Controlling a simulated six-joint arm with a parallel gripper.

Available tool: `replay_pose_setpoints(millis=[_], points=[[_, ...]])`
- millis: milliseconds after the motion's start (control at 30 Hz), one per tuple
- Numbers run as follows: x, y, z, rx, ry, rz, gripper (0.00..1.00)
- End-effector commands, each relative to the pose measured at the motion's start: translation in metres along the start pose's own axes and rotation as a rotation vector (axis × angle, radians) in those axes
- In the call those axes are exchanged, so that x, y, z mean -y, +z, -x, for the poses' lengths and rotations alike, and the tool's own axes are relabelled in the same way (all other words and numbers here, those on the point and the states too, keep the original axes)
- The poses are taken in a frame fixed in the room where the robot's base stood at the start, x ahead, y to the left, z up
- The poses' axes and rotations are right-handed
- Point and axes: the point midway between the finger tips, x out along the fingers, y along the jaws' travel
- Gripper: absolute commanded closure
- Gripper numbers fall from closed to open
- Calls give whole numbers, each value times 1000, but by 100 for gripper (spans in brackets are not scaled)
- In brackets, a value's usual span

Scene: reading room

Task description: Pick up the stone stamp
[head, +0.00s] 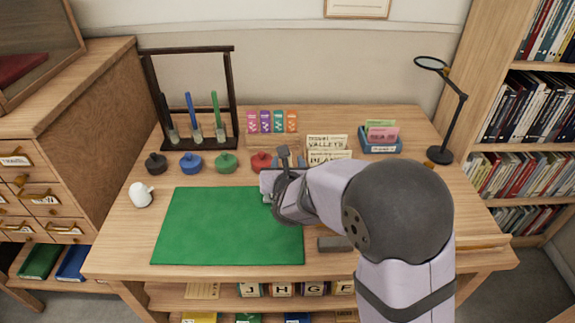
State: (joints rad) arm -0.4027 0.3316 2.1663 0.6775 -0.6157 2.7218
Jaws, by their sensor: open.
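My gripper (272,185) is over the back right part of the green mat (215,240), its jaws small and partly hidden by my wrist. It is open, and I see nothing held in it. I cannot make out a thing that is surely the stone stamp. A grey block (335,243) lies on the desk right of the mat, partly behind my arm; I cannot tell whether it is the stamp. My gripper and arm hide part of the desk behind and below them.
Black (155,163), blue (191,163), green (225,163) and red (261,161) pots line the back of the mat. A white jug-like piece (141,195) stands left. A brush rack (148,95), word cards (328,148), a blue card tray (380,145) and a magnifier lamp (440,155) stand behind.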

Motion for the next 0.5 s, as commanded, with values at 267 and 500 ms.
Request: replay_pose_setpoints(millis=[267,500], points=[[0,0,-33,-1,-1,1,59],[0,0,-43,0,0,-1,59]])
